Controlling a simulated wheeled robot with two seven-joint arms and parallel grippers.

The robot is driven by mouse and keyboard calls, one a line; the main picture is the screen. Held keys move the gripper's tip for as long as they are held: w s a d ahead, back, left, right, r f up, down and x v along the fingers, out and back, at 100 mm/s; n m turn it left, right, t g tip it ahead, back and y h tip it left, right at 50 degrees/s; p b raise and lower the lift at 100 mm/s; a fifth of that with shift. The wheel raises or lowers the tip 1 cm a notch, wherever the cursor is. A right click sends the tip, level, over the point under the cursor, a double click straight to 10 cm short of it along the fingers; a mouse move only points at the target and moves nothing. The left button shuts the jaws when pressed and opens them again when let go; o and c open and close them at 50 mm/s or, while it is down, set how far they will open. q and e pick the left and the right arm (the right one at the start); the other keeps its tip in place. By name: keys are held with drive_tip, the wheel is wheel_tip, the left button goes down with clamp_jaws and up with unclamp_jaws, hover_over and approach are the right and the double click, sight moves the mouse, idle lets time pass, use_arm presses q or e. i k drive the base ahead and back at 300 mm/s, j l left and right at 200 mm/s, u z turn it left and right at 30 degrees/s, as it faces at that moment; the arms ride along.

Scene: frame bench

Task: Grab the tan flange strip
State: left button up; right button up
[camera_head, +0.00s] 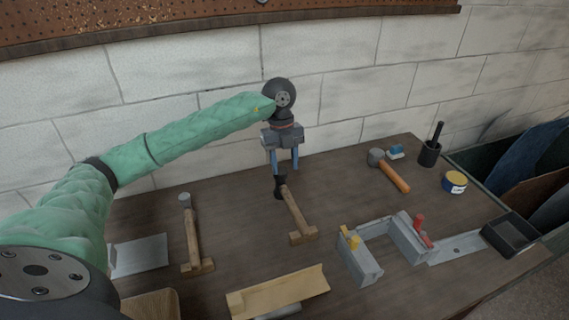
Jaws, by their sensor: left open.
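The tan flange strip (280,293) lies near the front middle of the bench, long and angled, with a raised edge. A grey piece shows partly under its near side. My left gripper (284,170) points down at the back middle of the bench, with its two blue fingers apart and empty. It is behind the strip and well apart from it. A dark clamp-like head (280,186) on a wooden piece (297,217) is just below the fingertips; I cannot tell if they touch. My right gripper is not in view.
A grey frame jig (360,262) with yellow and red clamps is to the right. A wall closes off the back.

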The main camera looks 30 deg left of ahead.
sight(247, 303)
drive_tip(key=k+l, duration=0.45)
drive_tip(key=k, duration=0.15)
drive_tip(key=k+l, duration=0.45)
drive_tip(key=k, duration=0.15)
drive_tip(key=k+l, duration=0.45)
drive_tip(key=k, duration=0.15)
